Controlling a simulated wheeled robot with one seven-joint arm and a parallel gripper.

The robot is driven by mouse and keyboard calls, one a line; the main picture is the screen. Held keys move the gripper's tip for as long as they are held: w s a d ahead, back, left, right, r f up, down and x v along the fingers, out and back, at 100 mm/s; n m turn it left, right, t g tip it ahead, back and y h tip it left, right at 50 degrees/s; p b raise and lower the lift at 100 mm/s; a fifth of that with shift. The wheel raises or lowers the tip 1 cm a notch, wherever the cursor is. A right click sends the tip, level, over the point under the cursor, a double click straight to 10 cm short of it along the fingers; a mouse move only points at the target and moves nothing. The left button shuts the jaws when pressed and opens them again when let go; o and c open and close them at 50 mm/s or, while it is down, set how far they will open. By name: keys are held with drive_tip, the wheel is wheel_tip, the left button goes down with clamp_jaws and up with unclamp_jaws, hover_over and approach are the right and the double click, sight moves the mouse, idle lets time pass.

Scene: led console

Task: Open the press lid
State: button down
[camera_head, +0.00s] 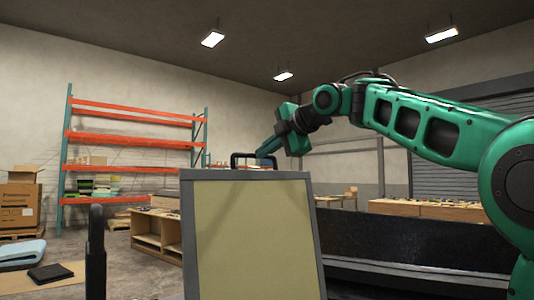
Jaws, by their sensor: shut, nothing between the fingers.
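A panel with a grey frame and a cream face, which looks like the press lid (252,235), stands near upright in the front middle. A dark handle (243,156) rises from its top edge. My green gripper (266,155) is at the end of my arm, which reaches in from the right. It is shut and empty, just behind and right of the handle in the picture. Its fingertips are small and partly hidden by the handle and the panel's top edge, so I cannot tell whether they touch the handle. The press below and behind the panel is hidden.
A dark post (95,255) stands left of the panel. A long black surface (420,245) lies to the right behind it. An orange shelf rack (135,140), cardboard boxes (18,203) and a wooden bench (158,238) are farther back. Some floor is clear at left.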

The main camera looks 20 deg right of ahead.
drive_tip(key=shift+w, duration=0.1)
drive_tip(key=x, duration=0.4)
drive_tip(key=r+x, duration=0.1)
drive_tip(key=x, duration=0.3)
drive_tip(key=shift+w+a+r, duration=0.2)
drive_tip(key=shift+w+r, duration=0.05)
drive_tip(key=shift+w, duration=0.05)
drive_tip(key=r+v, duration=0.1)
drive_tip(key=v, duration=1.2)
drive_tip(key=shift+r, duration=0.55)
